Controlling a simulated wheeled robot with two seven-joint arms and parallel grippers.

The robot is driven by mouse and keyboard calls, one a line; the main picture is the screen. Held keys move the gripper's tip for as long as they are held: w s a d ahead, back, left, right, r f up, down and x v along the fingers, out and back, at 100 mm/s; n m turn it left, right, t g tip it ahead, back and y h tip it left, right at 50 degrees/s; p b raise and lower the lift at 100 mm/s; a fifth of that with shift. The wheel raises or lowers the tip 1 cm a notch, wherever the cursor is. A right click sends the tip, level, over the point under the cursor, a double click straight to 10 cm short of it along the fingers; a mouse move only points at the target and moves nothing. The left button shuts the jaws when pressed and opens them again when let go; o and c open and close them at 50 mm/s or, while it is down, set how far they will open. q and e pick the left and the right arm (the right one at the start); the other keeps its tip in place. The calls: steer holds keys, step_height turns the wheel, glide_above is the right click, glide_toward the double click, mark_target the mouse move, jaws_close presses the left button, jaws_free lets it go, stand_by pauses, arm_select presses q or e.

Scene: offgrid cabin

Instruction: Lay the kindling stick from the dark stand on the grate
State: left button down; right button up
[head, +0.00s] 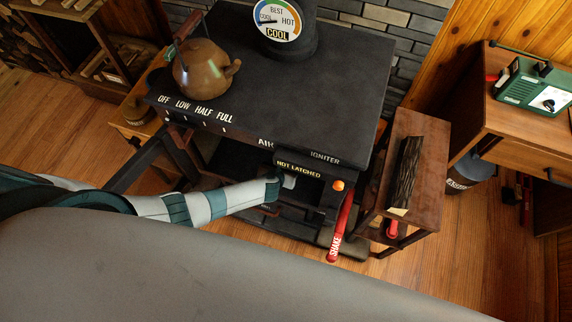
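A dark, bark-covered stick of wood (405,173) with a pale cut end lies lengthwise on the top of a dark reddish-brown stand (426,150), right of the black stove (330,75). My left arm reaches in from the left, and its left gripper (288,182) is at the stove's front, just below the NOT LATCHED sign (298,168). The fingers are too small and dark to read. It is well left of the stick. The grate cannot be made out in the dark stove front. My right gripper is not in view.
A brown kettle (203,68) stands on the stove's left side. A red SHAKE handle (341,228) juts from the stove front, between my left gripper and the stand. A green radio (535,85) sits on a wooden cabinet at right. Wooden floor (470,235) is clear right of the stand.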

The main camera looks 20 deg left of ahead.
arm_select(q)
steer(key=shift+f+b, duration=0.45)
steer(key=shift+f, duration=0.15)
stand_by(0.6)
steer(key=c, duration=1.4)
jaws_free()
steer(key=p+v, duration=0.4)
steer(key=shift+r, duration=0.25)
steer(key=p+v, duration=0.5)
steer(key=shift+s+r, duration=0.1)
steer(key=shift+s, duration=0.25)
